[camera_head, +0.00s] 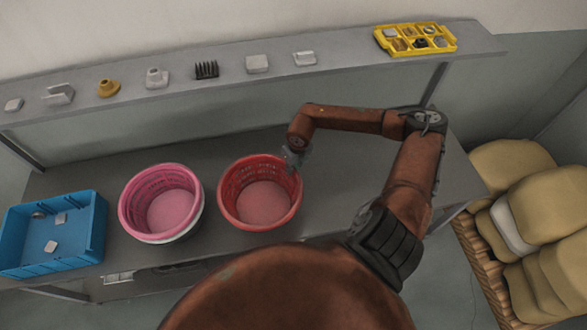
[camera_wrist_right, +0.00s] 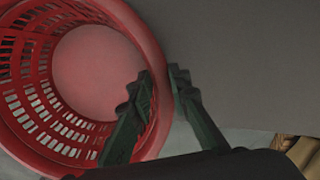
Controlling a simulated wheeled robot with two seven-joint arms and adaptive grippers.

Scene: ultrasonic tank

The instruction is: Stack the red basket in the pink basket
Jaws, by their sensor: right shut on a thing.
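The red basket (camera_head: 262,205) stands on the grey bench in the head view, right of the pink basket (camera_head: 165,205). The pink basket sits in or on a whitish round rim that shows below it. My right gripper (camera_head: 292,158) is at the upper right of the red basket's rim. In the right wrist view, the fingers of my right gripper (camera_wrist_right: 163,95) straddle the red basket's wall (camera_wrist_right: 160,60), one inside and one outside, shut on the rim. The red basket looks upright, and I cannot tell whether it is lifted. My left gripper is not in view.
A blue crate (camera_head: 97,235) with small parts inside stands left of the pink basket. A raised shelf (camera_head: 225,85) behind holds several small parts and a yellow tray (camera_head: 380,43). Tan sacks (camera_head: 555,215) on a pallet are at the right.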

